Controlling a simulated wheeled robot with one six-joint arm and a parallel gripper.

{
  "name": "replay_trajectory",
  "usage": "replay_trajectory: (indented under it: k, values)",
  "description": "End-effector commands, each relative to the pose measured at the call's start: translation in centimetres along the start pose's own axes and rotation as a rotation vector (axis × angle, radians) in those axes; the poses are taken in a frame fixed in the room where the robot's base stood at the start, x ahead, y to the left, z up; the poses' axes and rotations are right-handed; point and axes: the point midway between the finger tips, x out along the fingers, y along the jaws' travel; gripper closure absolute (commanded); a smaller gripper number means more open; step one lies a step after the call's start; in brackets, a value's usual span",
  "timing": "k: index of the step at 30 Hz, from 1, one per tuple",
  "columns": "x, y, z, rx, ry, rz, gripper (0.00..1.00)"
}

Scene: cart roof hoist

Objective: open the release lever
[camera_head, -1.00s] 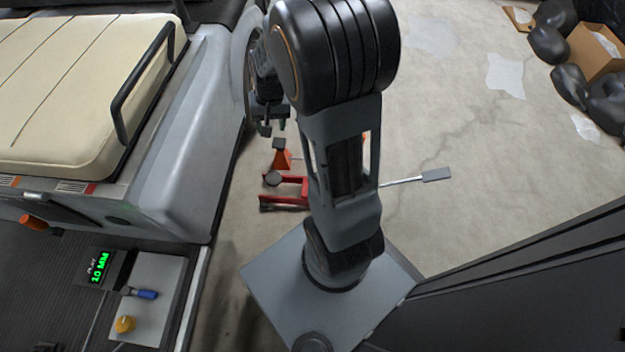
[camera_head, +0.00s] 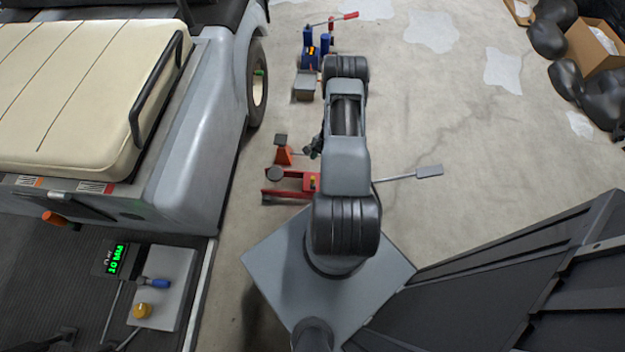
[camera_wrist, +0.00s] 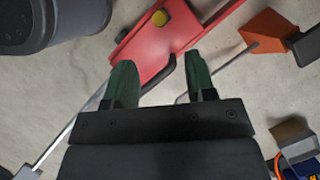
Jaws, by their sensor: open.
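A dark bent lever (camera_wrist: 160,77) at the jack's edge looks like the release lever, though no label shows. My gripper (camera_wrist: 161,80) is open, with green-tipped fingers. The bent lever appears between the fingers in the picture; I cannot tell its depth or any contact. In the head view my gripper (camera_head: 316,147) is small, dark and partly hidden by my arm.
An orange jack stand (camera_head: 283,152) with a side rod stands beside the red jack. A blue jack (camera_head: 312,50) with a red handle is farther back. The cart (camera_head: 190,130) borders the left. Floor to the right is mostly clear, apart from the silver handle (camera_head: 400,177).

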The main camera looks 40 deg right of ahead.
Motion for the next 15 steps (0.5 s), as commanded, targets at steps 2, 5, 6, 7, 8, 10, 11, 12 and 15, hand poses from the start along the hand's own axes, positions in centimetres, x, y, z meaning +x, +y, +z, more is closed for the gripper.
replay_trajectory:
  k: [2,5,6,7,8,10,11,12,15]
  values:
    - [1.8,0.0,0.0,0.0,-0.002,0.002,0.49]
    - [3.8,0.0,0.0,-0.002,-0.002,0.003,0.49]
    - [4.6,0.1,-0.1,-0.002,-0.001,0.002,0.49]
    - [5.2,0.0,-0.1,-0.002,-0.001,0.002,0.49]
    - [5.8,0.0,-0.1,-0.001,-0.002,0.002,0.49]
    - [7.0,0.0,-0.1,-0.002,0.0,0.002,0.49]
    - [7.6,0.0,0.0,-0.002,-0.001,0.002,0.49]
    - [8.2,0.0,0.0,-0.002,-0.001,0.002,0.49]
    - [9.6,0.0,0.0,-0.003,0.0,0.002,0.49]
